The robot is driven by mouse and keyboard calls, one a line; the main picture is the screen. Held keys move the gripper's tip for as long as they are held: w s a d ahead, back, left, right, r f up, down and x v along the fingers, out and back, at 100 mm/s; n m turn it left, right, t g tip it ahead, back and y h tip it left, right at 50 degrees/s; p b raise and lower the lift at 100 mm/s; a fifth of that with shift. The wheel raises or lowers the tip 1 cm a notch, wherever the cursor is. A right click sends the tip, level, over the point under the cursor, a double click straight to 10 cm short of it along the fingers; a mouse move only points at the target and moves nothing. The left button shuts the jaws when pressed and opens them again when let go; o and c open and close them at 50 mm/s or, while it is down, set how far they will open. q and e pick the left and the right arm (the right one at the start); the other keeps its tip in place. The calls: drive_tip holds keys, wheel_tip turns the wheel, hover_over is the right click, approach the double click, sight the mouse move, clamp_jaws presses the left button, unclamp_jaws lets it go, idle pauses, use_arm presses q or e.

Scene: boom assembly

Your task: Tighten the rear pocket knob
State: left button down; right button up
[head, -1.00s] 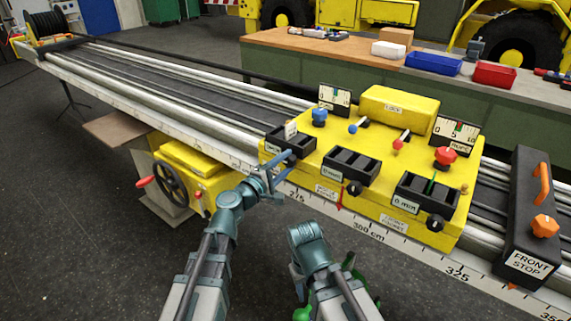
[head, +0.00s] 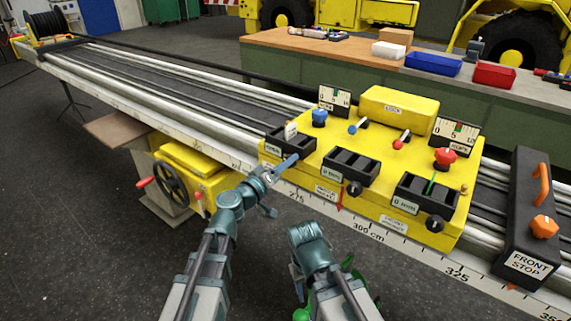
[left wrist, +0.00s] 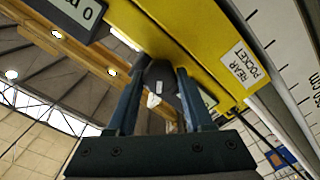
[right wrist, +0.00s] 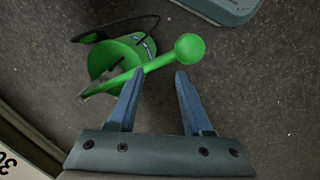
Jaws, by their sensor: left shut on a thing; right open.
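The rear pocket knob (left wrist: 157,80) is black with a white mark. In the left wrist view it sits between my left gripper's fingers (left wrist: 160,88), which are closed on its sides. In the head view my left gripper (head: 286,163) is at the front face of the leftmost black pocket (head: 292,139) on the yellow carriage (head: 393,150), and hides the knob there. The REAR POCKET label (left wrist: 246,64) is on the yellow face beside the knob. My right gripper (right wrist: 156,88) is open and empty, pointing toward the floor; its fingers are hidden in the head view.
Two other black knobs (head: 354,188) and (head: 435,224) stand on the carriage front. A black front stop (head: 525,222) is at right on the rail. Below my right gripper, a green bucket (right wrist: 112,60) and a green ball-ended rod (right wrist: 188,48) show over the grey floor.

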use_arm(q)
drive_tip(key=m, duration=0.7)
drive_tip(key=shift+s+d, duration=0.1)
drive_tip(key=shift+s, duration=0.05)
idle(0.4)
drive_tip(key=shift+c, duration=1.5)
unclamp_jaws()
